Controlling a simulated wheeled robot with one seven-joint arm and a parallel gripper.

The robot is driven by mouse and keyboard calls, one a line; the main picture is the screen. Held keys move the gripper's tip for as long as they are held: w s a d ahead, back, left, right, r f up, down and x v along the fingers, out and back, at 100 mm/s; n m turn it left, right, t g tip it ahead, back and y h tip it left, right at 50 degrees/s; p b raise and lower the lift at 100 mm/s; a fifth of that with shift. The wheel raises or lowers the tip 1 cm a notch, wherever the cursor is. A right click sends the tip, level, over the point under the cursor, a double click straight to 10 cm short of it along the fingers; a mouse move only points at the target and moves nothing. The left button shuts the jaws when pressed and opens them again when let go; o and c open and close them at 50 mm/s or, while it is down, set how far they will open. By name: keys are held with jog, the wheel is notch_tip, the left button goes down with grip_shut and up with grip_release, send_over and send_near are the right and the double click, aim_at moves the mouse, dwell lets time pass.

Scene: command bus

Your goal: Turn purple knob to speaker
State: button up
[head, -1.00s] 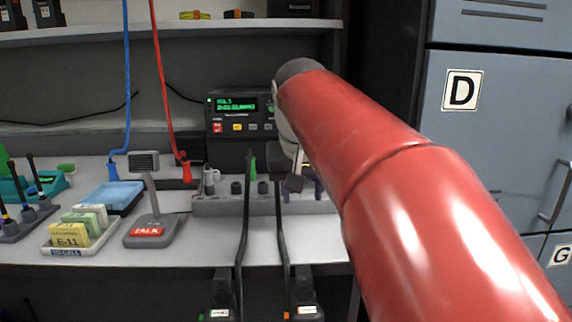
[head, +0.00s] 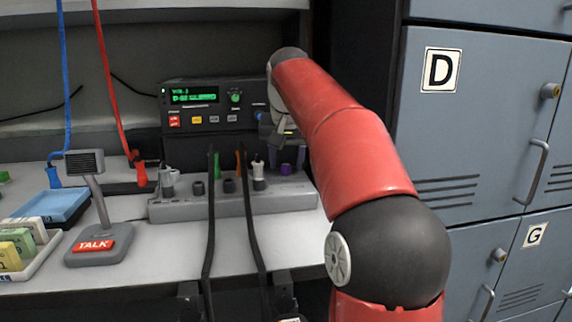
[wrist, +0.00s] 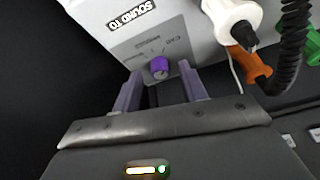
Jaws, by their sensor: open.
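The purple knob (wrist: 159,68) sits on the end part of a light grey panel in the wrist view, with small dial markings beside it that are too small to read. A label reading "SOUND TO" (wrist: 130,14) shows upside down near it. My gripper (wrist: 160,76) is open, one finger on each side of the knob, with the knob between the fingertips; I cannot tell whether they touch it. In the head view the purple knob (head: 286,168) shows at the right end of the grey strip (head: 225,206), below my gripper (head: 282,154).
The radio (head: 208,105) stands behind the strip. Plugs, including a white one (head: 258,174), stand along it, and black cables hang in front. A talk microphone (head: 98,242) and blue tray (head: 52,207) are at left. Lockers (head: 480,130) stand at right.

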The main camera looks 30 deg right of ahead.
jog(key=shift+w+f, duration=0.1)
jog(key=shift+f, duration=0.2)
grip_shut()
